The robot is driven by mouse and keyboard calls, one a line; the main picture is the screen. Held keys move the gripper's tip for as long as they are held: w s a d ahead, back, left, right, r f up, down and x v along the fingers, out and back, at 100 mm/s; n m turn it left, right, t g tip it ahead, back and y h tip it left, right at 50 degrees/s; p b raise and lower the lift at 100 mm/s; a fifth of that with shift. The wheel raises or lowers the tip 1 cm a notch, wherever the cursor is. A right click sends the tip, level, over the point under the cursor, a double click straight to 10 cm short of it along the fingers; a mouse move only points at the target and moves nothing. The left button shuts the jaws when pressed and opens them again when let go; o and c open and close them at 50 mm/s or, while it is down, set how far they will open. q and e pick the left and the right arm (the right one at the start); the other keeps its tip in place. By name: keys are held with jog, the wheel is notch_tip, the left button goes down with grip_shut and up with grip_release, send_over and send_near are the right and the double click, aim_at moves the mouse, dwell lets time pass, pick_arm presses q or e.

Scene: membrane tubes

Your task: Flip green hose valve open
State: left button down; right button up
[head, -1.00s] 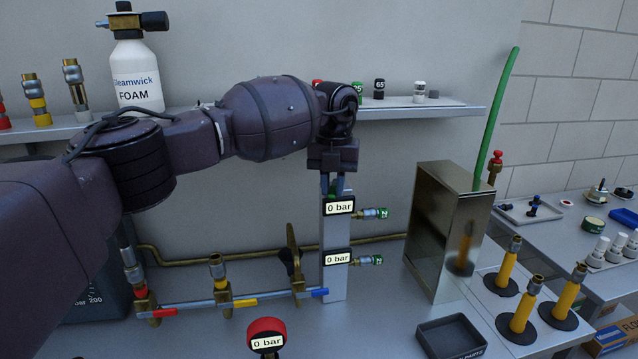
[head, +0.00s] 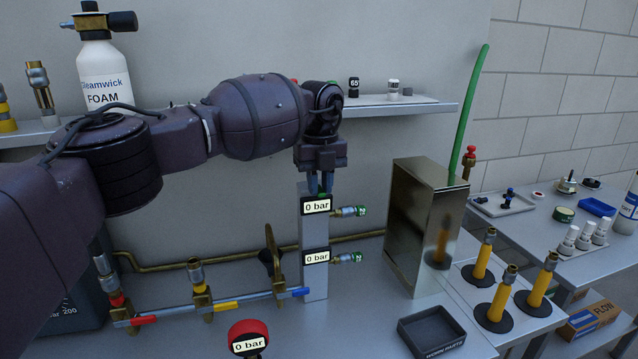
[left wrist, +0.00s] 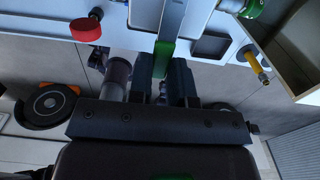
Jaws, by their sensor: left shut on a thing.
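A grey upright post (head: 315,278) carries two "0 bar" displays, with an upper green-ended fitting (head: 360,211) and a lower one (head: 357,257) on its right side. My left gripper (head: 320,186) points down at the top of the post. In the left wrist view, my left gripper (left wrist: 162,75) has its fingers on both sides of a green piece (left wrist: 161,56), which looks like a valve handle, and is shut on it. In the head view that piece is hidden. A green hose (head: 471,108) rises behind a metal box (head: 420,225). My right gripper is out of view.
A pipe manifold (head: 235,302) with red, yellow and blue bands lies left of the post. A red gauge (head: 248,338) stands in front. A dark parts tray (head: 432,333) and several yellow fittings are at the right. A shelf (head: 395,107) runs behind my arm.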

aim_at(320, 190)
pick_arm(q)
jog(key=shift+r, duration=0.1)
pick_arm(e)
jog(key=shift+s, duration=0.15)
pick_arm(q)
jog(key=c, duration=1)
grip_release()
jog(key=shift+c, duration=0.2)
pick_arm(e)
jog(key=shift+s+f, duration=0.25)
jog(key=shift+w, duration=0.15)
pick_arm(q)
jog(key=shift+r, duration=0.3)
notch_tip(320, 190, up, 10)
jog(key=b, duration=0.1)
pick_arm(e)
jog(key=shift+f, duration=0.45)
